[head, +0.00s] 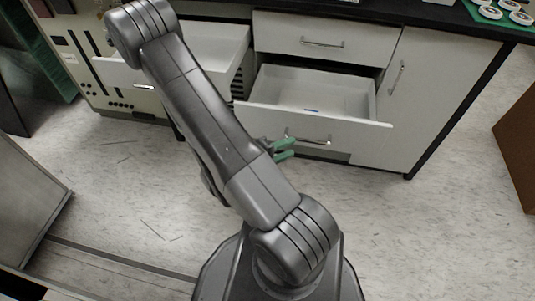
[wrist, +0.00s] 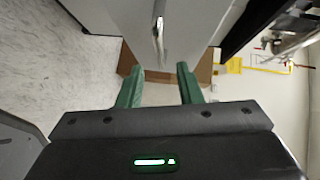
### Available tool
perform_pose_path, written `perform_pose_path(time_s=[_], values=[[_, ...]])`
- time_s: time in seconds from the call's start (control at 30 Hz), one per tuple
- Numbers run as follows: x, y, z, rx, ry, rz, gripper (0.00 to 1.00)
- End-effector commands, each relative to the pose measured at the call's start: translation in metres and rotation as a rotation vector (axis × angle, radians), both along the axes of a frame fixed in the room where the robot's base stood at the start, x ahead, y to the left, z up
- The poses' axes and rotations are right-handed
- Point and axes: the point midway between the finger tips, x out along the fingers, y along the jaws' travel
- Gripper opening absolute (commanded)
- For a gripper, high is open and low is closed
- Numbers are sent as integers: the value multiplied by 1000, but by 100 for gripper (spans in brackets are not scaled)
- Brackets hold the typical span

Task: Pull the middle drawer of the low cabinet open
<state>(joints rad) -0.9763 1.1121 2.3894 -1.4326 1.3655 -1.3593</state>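The low cabinet (head: 425,70) stands ahead. Its drawer below the top one, which looks like the middle drawer (head: 265,118), is pulled well out, with its white inside showing. Its bar handle (head: 312,141) is on the front panel; a metal bar handle also shows in the wrist view (wrist: 158,40). My gripper (head: 292,149) has green fingers and is near the left end of this handle. In the wrist view my gripper (wrist: 158,68) is open, its fingers apart and empty. The handle lies just beyond the fingertips, lined up with the gap. My arm hides part of the drawer's left side.
The top drawer (head: 318,37) is shut, and the door (head: 420,85) to the right is shut. Another drawer (head: 213,45) stands out at the left, behind my arm. A brown box (head: 518,150) is at the right. The floor (head: 430,240) in front is mostly clear.

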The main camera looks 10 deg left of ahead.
Motion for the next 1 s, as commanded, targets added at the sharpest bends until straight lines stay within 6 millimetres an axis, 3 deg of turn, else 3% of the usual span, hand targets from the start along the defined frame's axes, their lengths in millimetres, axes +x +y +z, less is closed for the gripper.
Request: perform_pose_path(time_s=[0.5,1.0], values=[[-34,36,8,-1,-1,3,32],[-42,42,8,0,1,-1,32]])
